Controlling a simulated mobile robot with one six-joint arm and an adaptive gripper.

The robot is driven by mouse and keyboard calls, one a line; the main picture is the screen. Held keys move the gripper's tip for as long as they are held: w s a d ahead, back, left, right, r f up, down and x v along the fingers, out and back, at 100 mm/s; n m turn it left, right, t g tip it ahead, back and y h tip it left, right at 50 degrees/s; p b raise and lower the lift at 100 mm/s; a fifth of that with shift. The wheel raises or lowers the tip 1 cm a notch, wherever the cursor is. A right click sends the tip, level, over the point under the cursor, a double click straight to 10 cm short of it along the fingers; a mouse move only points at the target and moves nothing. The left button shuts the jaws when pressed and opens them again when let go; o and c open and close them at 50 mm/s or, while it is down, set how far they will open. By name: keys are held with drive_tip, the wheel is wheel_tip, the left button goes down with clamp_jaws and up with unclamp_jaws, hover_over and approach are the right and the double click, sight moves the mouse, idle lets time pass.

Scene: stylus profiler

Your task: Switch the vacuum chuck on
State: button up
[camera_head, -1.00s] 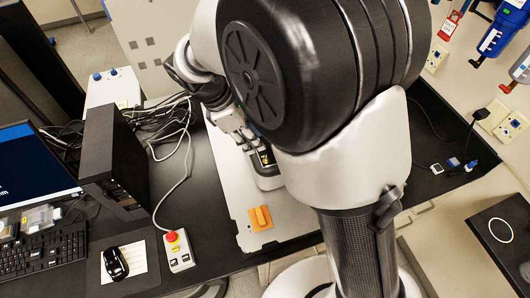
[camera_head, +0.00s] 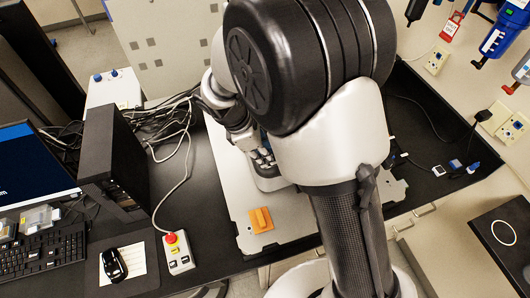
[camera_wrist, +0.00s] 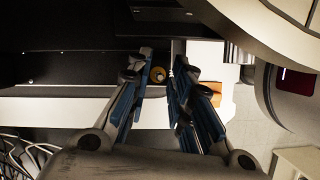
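In the head view my gripper (camera_head: 262,155) reaches down over a small pale instrument base (camera_head: 270,183) on a light plate (camera_head: 230,185). My arm hides much of the instrument. In the wrist view my gripper (camera_wrist: 164,72) has its two blue-padded fingers apart, with a gap between the tips. I cannot tell whether the fingers touch anything. No part is clearly readable as the vacuum chuck switch, and its state cannot be told.
An orange block (camera_head: 261,219) lies on the plate. A control box with a red button (camera_head: 178,252) stands to its left, with a mouse (camera_head: 115,263), a keyboard (camera_head: 42,252) and a black computer case (camera_head: 112,165) beyond. Loose cables lie behind. The right wall has sockets.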

clamp_jaws()
drive_tip(key=shift+b, duration=0.4)
drive_tip(key=b, duration=0.1)
drive_tip(key=t+b, duration=0.1)
drive_tip(key=shift+s+f+y+b, duration=0.25)
drive_tip(key=shift+y+b, duration=0.05)
drive_tip(key=shift+b, duration=0.1)
drive_tip(key=t+b, duration=0.1)
drive_tip(key=b, duration=0.1)
drive_tip(key=t+b, duration=0.1)
drive_tip(key=b, duration=0.2)
drive_tip(key=shift+s+d+f+m+y, duration=0.1)
drive_tip(key=shift+s+d+m+y, duration=0.05)
drive_tip(key=shift+s+m+y, duration=0.2)
drive_tip(key=shift+s+t+b, duration=0.15)
drive_tip(key=shift+t+b, duration=0.45)
drive_tip(key=shift+b, duration=0.4)
drive_tip(key=shift+r, duration=0.25)
drive_tip(key=shift+o, duration=1.3)
unclamp_jaws()
drive_tip(key=shift+d, duration=0.1)
